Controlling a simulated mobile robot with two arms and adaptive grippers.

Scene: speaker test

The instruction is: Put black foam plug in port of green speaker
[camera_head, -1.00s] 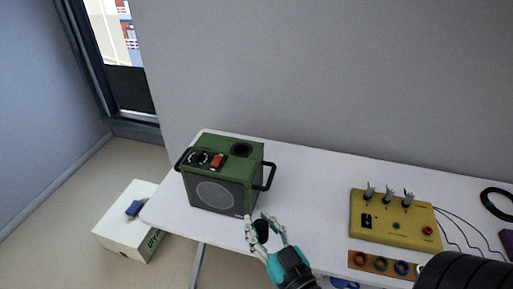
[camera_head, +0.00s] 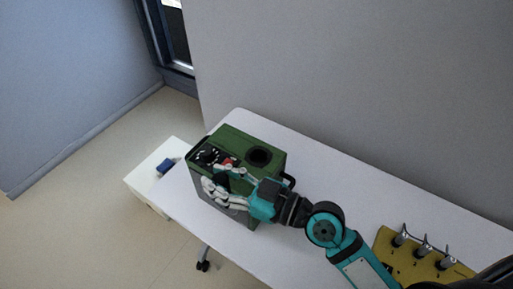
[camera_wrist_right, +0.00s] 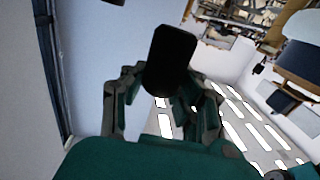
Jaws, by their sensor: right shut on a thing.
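The green speaker (camera_head: 238,140) stands on the white table in the head view. Its round dark port (camera_head: 259,156) is open in the top, with a red part and dials beside it. My right gripper (camera_head: 220,182) is at the speaker's front upper edge, left of and nearer than the port. It is shut on the black foam plug (camera_head: 222,181), which is partly hidden by the fingers. In the right wrist view the plug (camera_wrist_right: 171,60) shows as a dark rounded block between the fingers. My left gripper is in neither view.
The speaker has dark side handles close to my right arm. A yellow box with several toggles (camera_head: 405,266) is at the lower right. A white box (camera_head: 140,178) with a blue object (camera_head: 166,166) stands left of the table. The table (camera_head: 330,185) behind my arm is clear.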

